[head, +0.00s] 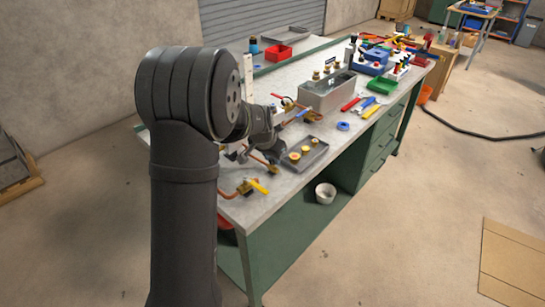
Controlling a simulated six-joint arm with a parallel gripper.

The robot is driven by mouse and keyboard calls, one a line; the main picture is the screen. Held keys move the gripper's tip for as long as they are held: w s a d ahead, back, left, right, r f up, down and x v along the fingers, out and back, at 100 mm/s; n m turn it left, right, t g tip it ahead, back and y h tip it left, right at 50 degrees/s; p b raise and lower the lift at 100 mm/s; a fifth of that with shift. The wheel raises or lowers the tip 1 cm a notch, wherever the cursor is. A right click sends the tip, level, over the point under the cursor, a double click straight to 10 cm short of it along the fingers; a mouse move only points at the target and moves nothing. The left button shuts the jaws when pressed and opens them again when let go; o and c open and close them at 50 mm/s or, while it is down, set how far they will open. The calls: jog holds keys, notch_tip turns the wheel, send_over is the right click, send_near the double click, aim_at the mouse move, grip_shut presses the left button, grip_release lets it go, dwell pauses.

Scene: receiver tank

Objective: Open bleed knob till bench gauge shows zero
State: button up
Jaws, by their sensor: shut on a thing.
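In the head view my arm reaches over the near left end of the bench (330,128), with its wrist low among copper pipes and valves. My gripper (240,154) is small and mostly hidden by my own arm there; its fingers and anything between them cannot be made out. I cannot single out the bleed knob. A small round fitting (287,103) beside a red lever may be a gauge, but no dial or needle is readable. A grey box (328,92) with several brass fittings on top stands behind the wrist.
A grey tray (318,160) holds brass parts right of the wrist.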

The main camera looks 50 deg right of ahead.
jog(key=m, duration=0.2)
jog(key=m+g, duration=0.1)
jog(key=m, duration=0.1)
jog(key=m+g, duration=0.1)
jog(key=m, duration=0.1)
jog(key=shift+w, duration=0.35)
jog(key=m+g, duration=0.1)
jog(key=m, duration=0.3)
jog(key=shift+w+d+g+y, duration=0.1)
jog(key=shift+w+g+y, duration=0.05)
jog(key=shift+g+y, duration=0.2)
jog(key=m+g+y, duration=0.1)
jog(key=m, duration=0.2)
jog(key=shift+w+d+f+m, duration=0.1)
jog(key=shift+m, duration=0.3)
jog(key=m, duration=0.2)
jog(key=m+g+y, duration=0.1)
jog(key=m, duration=0.1)
jog(key=shift+d+y, duration=0.2)
jog(key=shift+y, duration=0.05)
jog(key=shift+d+m+y, duration=0.1)
jog(key=shift+m+y, duration=0.7)
jog(key=shift+m, duration=1.4)
jog(key=o, duration=1)
